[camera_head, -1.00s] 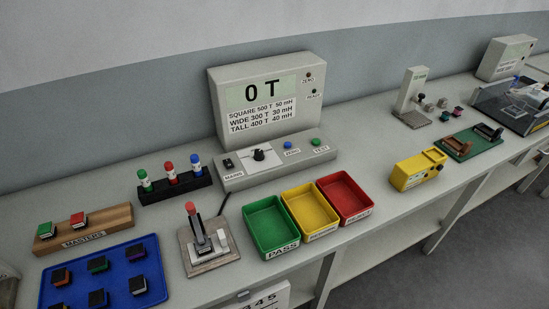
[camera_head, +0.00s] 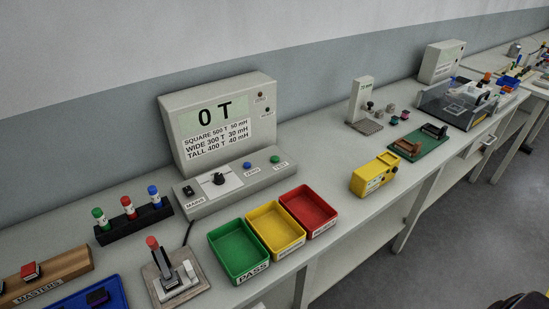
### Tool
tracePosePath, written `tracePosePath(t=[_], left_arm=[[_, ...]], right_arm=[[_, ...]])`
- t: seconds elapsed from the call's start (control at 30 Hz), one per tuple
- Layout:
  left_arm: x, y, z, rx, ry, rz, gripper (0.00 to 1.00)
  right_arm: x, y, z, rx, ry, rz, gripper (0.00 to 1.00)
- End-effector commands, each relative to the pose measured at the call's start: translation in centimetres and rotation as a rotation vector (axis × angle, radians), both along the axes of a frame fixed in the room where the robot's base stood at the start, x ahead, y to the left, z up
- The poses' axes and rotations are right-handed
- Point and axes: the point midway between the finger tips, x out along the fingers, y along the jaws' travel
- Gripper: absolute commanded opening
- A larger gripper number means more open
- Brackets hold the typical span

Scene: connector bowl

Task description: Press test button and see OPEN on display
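A grey tester with a tall display panel (camera_head: 217,118) stands at the back of the bench. Its pale green screen (camera_head: 214,116) reads "0 T", above printed lines for SQUARE, WIDE and TALL. On its low front box (camera_head: 238,187) are a dark knob (camera_head: 218,179), a blue button (camera_head: 247,166) labelled ZERO and a green button (camera_head: 275,159) labelled TEST. The word OPEN does not show on this screen. Neither gripper is in view.
Green (camera_head: 238,251), yellow (camera_head: 276,229) and red (camera_head: 307,211) trays stand before the tester. A yellow device (camera_head: 374,175) and a green board (camera_head: 418,142) lie right. Another bench (camera_head: 533,88) with small coloured items stands far right. Grey floor (camera_head: 450,230) is open at lower right.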

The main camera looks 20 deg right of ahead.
Motion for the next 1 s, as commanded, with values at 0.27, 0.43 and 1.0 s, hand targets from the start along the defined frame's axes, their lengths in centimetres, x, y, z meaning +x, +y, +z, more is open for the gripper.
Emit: tracePosePath(t=[0.27, 0.43, 1.0], left_arm=[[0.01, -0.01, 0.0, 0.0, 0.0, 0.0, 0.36], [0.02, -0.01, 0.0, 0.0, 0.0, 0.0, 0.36], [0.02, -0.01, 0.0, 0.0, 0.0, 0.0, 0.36]], right_arm=[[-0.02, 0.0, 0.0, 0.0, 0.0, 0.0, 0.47], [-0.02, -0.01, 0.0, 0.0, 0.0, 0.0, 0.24], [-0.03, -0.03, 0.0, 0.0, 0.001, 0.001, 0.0]])
